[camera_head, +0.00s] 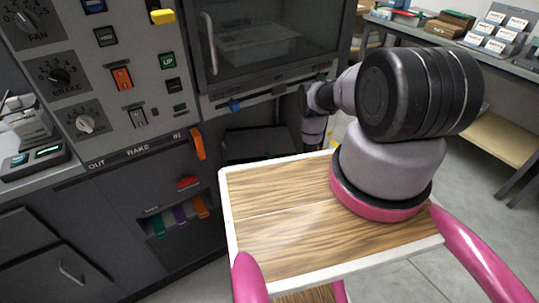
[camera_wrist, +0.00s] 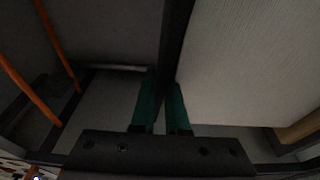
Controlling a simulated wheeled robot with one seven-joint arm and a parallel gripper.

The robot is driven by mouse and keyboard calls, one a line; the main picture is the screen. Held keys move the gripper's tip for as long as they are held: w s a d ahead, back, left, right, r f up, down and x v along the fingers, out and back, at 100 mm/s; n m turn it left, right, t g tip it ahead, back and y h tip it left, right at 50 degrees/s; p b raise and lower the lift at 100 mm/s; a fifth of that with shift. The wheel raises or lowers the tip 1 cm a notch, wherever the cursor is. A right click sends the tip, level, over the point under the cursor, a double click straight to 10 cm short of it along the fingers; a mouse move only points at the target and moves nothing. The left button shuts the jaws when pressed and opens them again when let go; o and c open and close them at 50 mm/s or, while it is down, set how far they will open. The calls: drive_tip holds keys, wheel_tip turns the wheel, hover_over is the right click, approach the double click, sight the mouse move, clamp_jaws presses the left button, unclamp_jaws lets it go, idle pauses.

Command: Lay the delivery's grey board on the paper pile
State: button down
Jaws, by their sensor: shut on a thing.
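My gripper (camera_wrist: 161,105) has two green fingers in the wrist view, close together. They are shut on a thin dark-grey strip (camera_wrist: 177,45), which looks like the grey board seen edge-on; its broad face is hard to make out. A large pale, finely ribbed surface (camera_wrist: 250,60) lies to the right of the fingers; I cannot tell whether it is the paper pile. In the head view my arm reaches to the front of the grey machine, and its fingers and load are hidden there.
The grey machine (camera_head: 110,150) with knobs and switches stands at the left, with a glass window (camera_head: 265,45) and a dark recess (camera_head: 262,143) below it. In the wrist view orange rods (camera_wrist: 55,45) stand at the left. A bench (camera_head: 470,45) with boxes stands at the right.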

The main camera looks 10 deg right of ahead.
drive_tip(key=shift+f, duration=0.25)
drive_tip(key=c, duration=0.8)
unclamp_jaws()
drive_tip(key=shift+c, duration=0.2)
